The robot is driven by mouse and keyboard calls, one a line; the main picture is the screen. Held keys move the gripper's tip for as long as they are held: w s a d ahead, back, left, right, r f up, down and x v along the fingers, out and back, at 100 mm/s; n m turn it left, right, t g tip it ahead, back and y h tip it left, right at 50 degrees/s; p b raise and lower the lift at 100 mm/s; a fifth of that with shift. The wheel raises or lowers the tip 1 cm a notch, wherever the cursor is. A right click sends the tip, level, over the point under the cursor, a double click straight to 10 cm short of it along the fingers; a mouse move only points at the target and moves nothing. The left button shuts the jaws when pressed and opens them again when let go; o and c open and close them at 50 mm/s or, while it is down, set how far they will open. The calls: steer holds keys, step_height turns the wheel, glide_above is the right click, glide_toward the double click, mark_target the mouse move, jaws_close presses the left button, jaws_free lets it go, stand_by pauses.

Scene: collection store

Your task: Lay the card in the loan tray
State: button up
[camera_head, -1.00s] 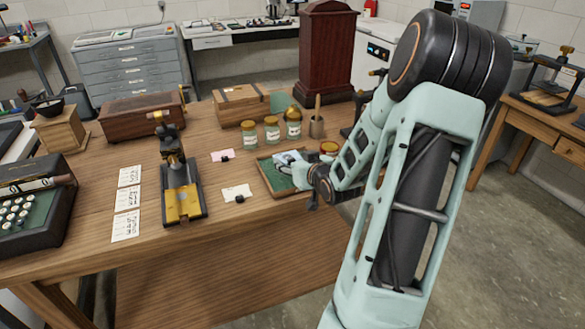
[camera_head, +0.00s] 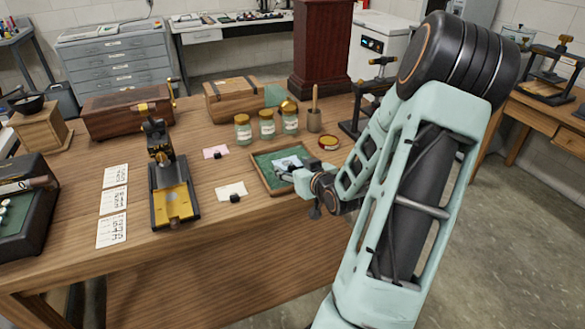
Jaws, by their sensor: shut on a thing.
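The loan tray (camera_head: 262,180) is a shallow wooden tray with a green lining, near the table's front edge. My gripper (camera_head: 291,170) reaches into the tray area from the right and is shut on a pale card (camera_head: 284,162). The card shows over the green lining, with dark marks or gripper parts across it. The fingers are small and partly hidden by the wrist. I cannot tell whether the card touches the lining.
A white card (camera_head: 231,189) and a pink card (camera_head: 215,152), each with a black piece, lie left of the tray. Glass jars (camera_head: 267,125) stand behind it, a round open tin (camera_head: 328,143) at its back right. A brass-and-black stand (camera_head: 172,190) is farther left.

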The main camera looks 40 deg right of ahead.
steer(key=shift+f+b, duration=0.4)
steer(key=shift+f, duration=0.05)
steer(key=o, duration=0.9)
steer(key=shift+c, duration=0.2)
steer(key=shift+r, duration=0.1)
steer(key=shift+r+p, duration=0.25)
steer(key=shift+p, duration=0.15)
steer(key=shift+s+r, duration=0.2)
steer(key=shift+r, duration=0.05)
steer(key=p+v, duration=0.9)
steer(key=v, duration=0.2)
steer(key=shift+s, duration=0.25)
